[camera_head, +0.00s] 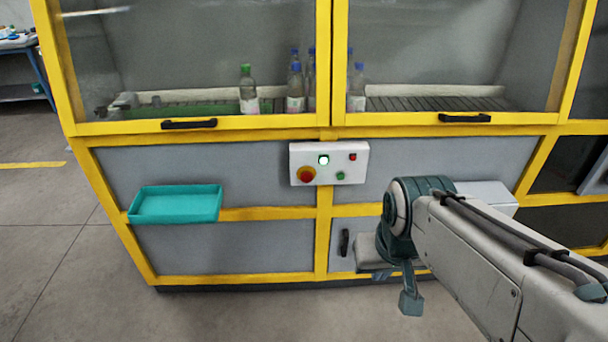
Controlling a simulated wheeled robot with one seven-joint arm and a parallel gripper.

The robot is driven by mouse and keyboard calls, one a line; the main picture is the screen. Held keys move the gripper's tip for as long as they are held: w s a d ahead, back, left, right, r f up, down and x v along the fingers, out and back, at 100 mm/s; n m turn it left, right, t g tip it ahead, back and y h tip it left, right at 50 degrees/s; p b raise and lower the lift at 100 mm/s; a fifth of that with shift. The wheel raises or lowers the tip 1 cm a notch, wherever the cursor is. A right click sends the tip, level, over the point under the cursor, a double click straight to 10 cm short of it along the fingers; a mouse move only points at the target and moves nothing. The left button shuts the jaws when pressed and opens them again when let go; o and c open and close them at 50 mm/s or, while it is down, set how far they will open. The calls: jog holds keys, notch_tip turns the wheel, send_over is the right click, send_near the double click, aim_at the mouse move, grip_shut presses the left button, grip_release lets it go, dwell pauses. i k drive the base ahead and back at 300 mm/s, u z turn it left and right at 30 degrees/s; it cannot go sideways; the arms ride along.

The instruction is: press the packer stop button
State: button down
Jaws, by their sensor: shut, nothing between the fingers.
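A white control box (329,163) is fixed to the yellow frame below the cabinet windows. It carries a large red mushroom button (306,174) at lower left, a lit whitish-green button (323,160), a small red button (353,157) at upper right and a small green button (340,176). No label is readable, so I cannot tell which red one is the packer stop. My gripper (411,302) is shut and empty, low in front of the lower panel, below and right of the box. It appears apart from the buttons; my arm partly hides its wrist.
A teal tray (176,204) juts out at the left. Black handles (189,124) and (465,118) sit on the window frames. Bottles (248,92) stand behind the glass. A white box (487,196) projects behind my arm. Floor at the left is clear.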

aim_at(306, 177)
jog(key=z, duration=0.7)
jog(key=i, duration=0.75)
jog(key=u, duration=1.3)
